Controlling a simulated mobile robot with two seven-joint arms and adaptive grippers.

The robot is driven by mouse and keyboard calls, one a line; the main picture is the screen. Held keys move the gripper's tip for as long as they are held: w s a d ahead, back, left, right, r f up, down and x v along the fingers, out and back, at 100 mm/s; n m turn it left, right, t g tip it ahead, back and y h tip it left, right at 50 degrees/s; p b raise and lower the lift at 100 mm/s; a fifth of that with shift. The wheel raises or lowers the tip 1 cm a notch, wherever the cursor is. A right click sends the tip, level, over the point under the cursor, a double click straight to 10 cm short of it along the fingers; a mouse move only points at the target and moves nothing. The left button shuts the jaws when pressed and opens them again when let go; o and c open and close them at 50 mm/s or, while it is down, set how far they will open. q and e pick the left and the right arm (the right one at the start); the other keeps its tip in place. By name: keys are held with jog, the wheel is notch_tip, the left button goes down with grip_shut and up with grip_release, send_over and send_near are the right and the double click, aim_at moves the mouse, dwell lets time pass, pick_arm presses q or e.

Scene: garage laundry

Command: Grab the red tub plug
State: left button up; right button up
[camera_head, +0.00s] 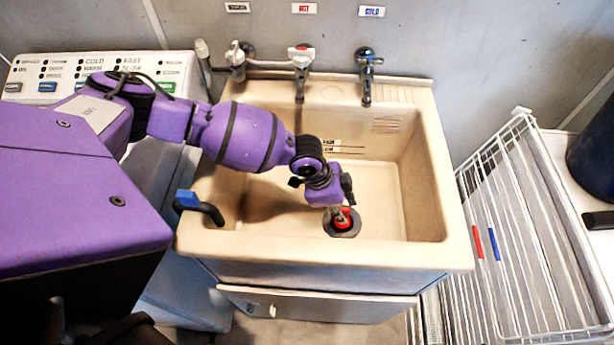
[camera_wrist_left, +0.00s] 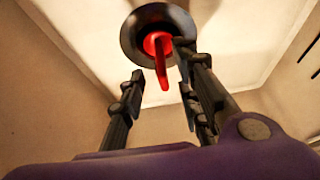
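The red tub plug (camera_head: 345,224) sits in the dark round drain (camera_head: 342,233) on the floor of the beige sink (camera_head: 455,240). Its upright red tab shows in the left wrist view (camera_wrist_left: 161,68). My left gripper (camera_head: 341,212) reaches down into the sink just above the plug and partly covers it. In the left wrist view my left gripper (camera_wrist_left: 160,72) is open, with one finger left of the red tab and two to its right. The right-hand fingertip appears very close to the plug; I cannot tell if it touches.
Taps (camera_head: 301,59) line the wall behind the sink. A black handle with a blue end (camera_head: 200,206) is at the sink's left rim. A washer panel (camera_head: 95,78) is at left, a white wire rack (camera_head: 510,230) at right. The sink's right half is clear.

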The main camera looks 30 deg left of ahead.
pick_arm(q)
jog(key=shift+w+x, duration=0.25)
jog(key=shift+x, duration=1.3)
jog(key=shift+r, duration=0.1)
jog(key=shift+c, duration=0.2)
grip_shut()
